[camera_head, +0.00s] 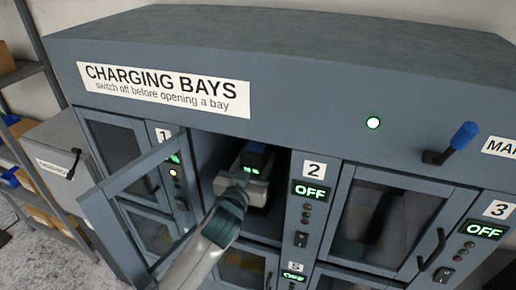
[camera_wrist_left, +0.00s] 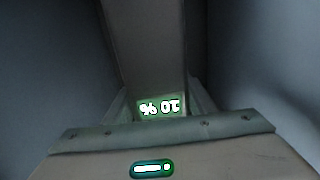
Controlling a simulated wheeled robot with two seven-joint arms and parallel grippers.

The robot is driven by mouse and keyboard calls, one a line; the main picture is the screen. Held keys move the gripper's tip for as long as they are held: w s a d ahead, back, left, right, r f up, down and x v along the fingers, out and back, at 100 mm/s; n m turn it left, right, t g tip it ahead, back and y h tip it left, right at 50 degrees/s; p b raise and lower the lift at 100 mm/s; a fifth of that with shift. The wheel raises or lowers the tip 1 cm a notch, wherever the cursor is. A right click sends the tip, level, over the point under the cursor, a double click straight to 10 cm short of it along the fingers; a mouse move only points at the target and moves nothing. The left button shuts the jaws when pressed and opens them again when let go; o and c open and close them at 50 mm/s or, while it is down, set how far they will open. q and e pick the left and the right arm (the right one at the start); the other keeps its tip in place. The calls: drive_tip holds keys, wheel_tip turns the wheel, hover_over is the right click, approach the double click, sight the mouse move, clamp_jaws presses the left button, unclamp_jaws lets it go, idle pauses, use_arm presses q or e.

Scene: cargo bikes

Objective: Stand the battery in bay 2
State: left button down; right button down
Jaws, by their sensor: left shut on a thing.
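Bay 2 (camera_head: 207,160) is the open upper compartment left of the label "2" (camera_head: 314,170). Its display (camera_head: 310,191) reads OFF. Its glazed door (camera_head: 108,222) is swung out to the left. In the left wrist view the battery (camera_wrist_left: 142,45) runs away from the gripper, with a green percentage display upside down. Whether its base touches the bay floor is hidden. My right gripper is not in view.
The open door stands close to the left of my arm. Bay 3 (camera_head: 385,225) to the right is closed. A blue-handled lever (camera_head: 462,138) projects at the right, near a lit green lamp (camera_head: 373,123). Shelving (camera_head: 25,120) stands at the far left.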

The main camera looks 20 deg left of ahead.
use_arm(q)
drive_tip(key=shift+s, duration=0.2)
drive_tip(key=c, duration=0.8)
unclamp_jaws()
drive_tip(key=shift+f, duration=0.3)
drive_tip(key=shift+r, duration=0.1)
drive_tip(key=shift+r, duration=0.1)
